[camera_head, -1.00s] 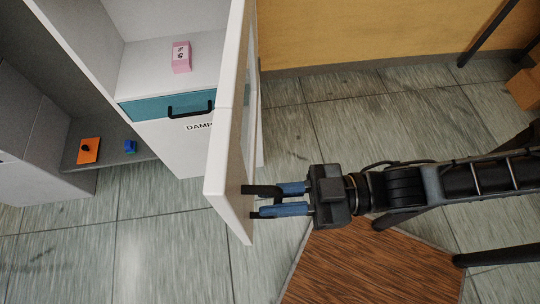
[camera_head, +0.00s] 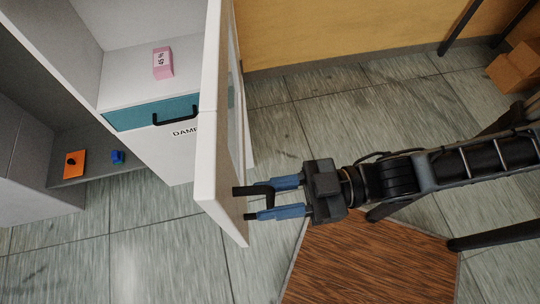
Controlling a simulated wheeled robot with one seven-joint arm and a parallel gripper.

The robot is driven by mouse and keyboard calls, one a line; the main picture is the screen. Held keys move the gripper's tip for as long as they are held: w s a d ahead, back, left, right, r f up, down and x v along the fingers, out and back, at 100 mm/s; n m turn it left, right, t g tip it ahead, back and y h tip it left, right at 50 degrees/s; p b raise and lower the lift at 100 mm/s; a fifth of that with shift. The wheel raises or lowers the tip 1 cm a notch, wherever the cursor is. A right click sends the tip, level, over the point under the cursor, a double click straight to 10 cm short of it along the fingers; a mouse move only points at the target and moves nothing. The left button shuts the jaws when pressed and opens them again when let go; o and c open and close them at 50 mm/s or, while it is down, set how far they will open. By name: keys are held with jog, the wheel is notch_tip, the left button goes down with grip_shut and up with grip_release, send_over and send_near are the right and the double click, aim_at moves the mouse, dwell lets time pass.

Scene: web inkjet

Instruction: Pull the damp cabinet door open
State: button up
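The white cabinet door (camera_head: 223,190) stands swung wide open and is seen nearly edge-on, with a glass panel on its far part. Its black bar handle (camera_head: 266,191) is on the right face near the free edge. My gripper (camera_head: 265,199) is at the handle, its two blue fingers spread apart with the handle between them. I cannot tell whether a finger still touches it. The open cabinet (camera_head: 185,157) carries a label beginning "DAMP", partly hidden by the door.
Inside the cabinet are a pink box (camera_head: 163,63) and a teal drawer (camera_head: 135,113) with a black handle. An orange item (camera_head: 74,164) and a blue item (camera_head: 118,157) lie on a lower shelf at left. A cardboard box (camera_head: 515,70) is at right. Tiled floor lies clear below the door.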

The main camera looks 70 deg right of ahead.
jog(key=b+v, duration=0.1)
jog(key=v, duration=0.6)
jog(key=shift+s, duration=0.15)
dwell(0.4)
